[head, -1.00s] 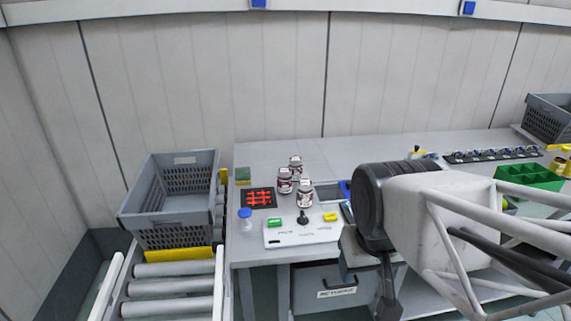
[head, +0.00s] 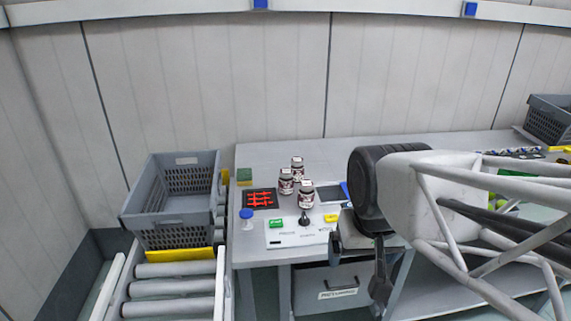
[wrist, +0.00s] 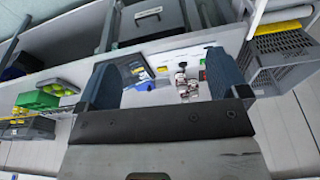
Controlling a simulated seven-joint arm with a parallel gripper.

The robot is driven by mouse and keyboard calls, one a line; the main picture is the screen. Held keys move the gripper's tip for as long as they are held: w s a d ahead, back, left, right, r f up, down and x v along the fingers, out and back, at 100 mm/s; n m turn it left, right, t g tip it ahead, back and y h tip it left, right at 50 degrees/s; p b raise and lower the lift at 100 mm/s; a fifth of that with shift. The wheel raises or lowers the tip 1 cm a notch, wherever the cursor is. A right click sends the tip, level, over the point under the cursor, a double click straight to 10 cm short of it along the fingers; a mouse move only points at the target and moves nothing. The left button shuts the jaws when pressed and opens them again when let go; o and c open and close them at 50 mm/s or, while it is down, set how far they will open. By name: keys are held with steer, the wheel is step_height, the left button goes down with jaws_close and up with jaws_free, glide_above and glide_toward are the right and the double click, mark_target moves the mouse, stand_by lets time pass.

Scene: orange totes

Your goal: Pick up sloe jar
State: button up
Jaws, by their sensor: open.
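Three similar jars with dark red contents, pale labels and light lids stand upright in a cluster on the grey table. In the head view they are a back jar (head: 297,167), a left jar (head: 286,183) and a front jar (head: 306,195). The labels are too small to tell which is the sloe jar. The jars also show as a small cluster (wrist: 186,84) in the wrist view, between my fingers but farther off. My gripper (head: 358,262) is open and empty, to the right of the jars and nearer the camera; it also shows in the wrist view (wrist: 157,68).
A white control panel (head: 288,238) with a black knob lies in front of the jars. A dark tray with red pieces (head: 260,198) lies left, near a blue-capped bottle (head: 247,217). A grey crate (head: 170,222) stands on rollers at far left. A drawer (head: 338,287) is below.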

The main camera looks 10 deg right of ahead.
steer(key=w+r+m, duration=0.2)
steer(key=w, duration=0.7)
steer(key=w+r+m, duration=0.3)
steer(key=w, duration=0.6)
steer(key=m+g, duration=0.3)
steer(key=m, duration=1.1)
glide_above(297, 160)
step_height(297, 160, down, 19)
steer(key=shift+s+r, duration=0.15)
steer(key=shift+r, duration=0.05)
steer(key=shift+w+f, duration=0.35)
steer(key=shift+f, duration=1.3)
